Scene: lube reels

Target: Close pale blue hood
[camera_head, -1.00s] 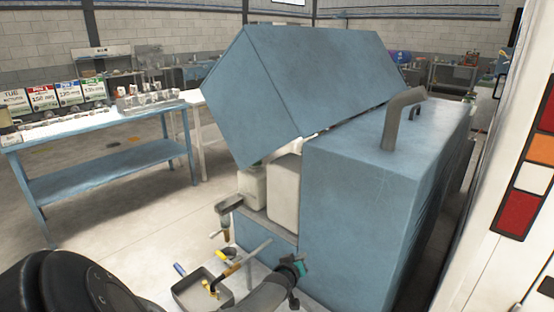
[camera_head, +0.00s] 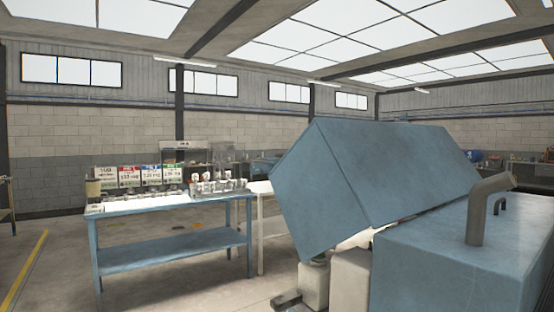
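The pale blue hood (camera_head: 375,180) stands raised and tilted on the left side of the blue machine cabinet (camera_head: 440,250) in the head view. A gap under it shows pale containers (camera_head: 348,280) inside. A grey bent pipe (camera_head: 480,205) rises from the cabinet's top to the right of the hood. Neither of my grippers is in the head view, so whether they are open or shut is hidden.
A blue workbench (camera_head: 170,258) with cans and small parts on it stands at the left. Bare floor lies in front of the bench.

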